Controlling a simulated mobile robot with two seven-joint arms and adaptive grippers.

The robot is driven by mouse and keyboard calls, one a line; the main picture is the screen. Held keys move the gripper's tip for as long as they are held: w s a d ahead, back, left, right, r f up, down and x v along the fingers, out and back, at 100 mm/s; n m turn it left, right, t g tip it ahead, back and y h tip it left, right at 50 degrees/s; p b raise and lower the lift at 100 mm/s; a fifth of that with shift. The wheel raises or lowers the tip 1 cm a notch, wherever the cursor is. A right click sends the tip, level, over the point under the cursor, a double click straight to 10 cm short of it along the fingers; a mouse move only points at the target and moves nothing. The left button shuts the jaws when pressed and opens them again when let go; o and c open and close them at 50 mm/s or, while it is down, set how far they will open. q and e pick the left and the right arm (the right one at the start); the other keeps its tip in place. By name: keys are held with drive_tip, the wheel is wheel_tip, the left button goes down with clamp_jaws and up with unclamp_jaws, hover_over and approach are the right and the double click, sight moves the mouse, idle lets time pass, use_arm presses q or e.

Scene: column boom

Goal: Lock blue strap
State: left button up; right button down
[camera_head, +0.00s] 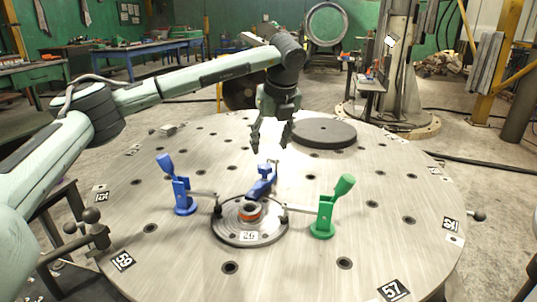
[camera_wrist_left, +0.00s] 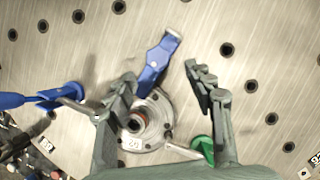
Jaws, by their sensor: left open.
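A blue toggle clamp (camera_head: 182,190) stands left of the round metal fixture (camera_head: 227,232), its handle raised. A second blue clamp (camera_head: 262,184) sits behind the fixture with its body low; it also shows in the wrist view (camera_wrist_left: 157,62). A green clamp (camera_head: 325,212) stands on the right, its handle raised. An orange-rimmed ring part (camera_head: 250,213) sits at the fixture's centre. My left gripper (camera_head: 270,146) is open and empty above the rear blue clamp, fingers pointing down. In the wrist view its fingers (camera_wrist_left: 160,78) lie either side of that clamp, apart from it. No strap as such is seen.
The round metal table (camera_head: 130,215) has several holes and number tags. A dark disc (camera_head: 323,132) lies at its back right. A black-knobbed fitting (camera_head: 90,216) is at the left edge. Most of the tabletop around the clamps is clear.

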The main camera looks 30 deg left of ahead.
sight(265, 166)
use_arm(q)
drive_tip(key=shift+p+x, duration=0.4)
drive_tip(key=shift+x, duration=3.45)
use_arm(e)
drive_tip(key=shift+s+a+f, duration=0.1)
drive_tip(key=shift+s+f, duration=0.1)
drive_tip(key=shift+f, duration=0.35)
drive_tip(key=shift+s+f, duration=0.15)
drive_tip(key=shift+f, duration=0.35)
use_arm(q)
drive_tip(key=shift+s+a, duration=0.1)
drive_tip(key=shift+s, duration=0.1)
drive_tip(key=c, duration=1.1)
drive_tip(key=shift+f, duration=0.1)
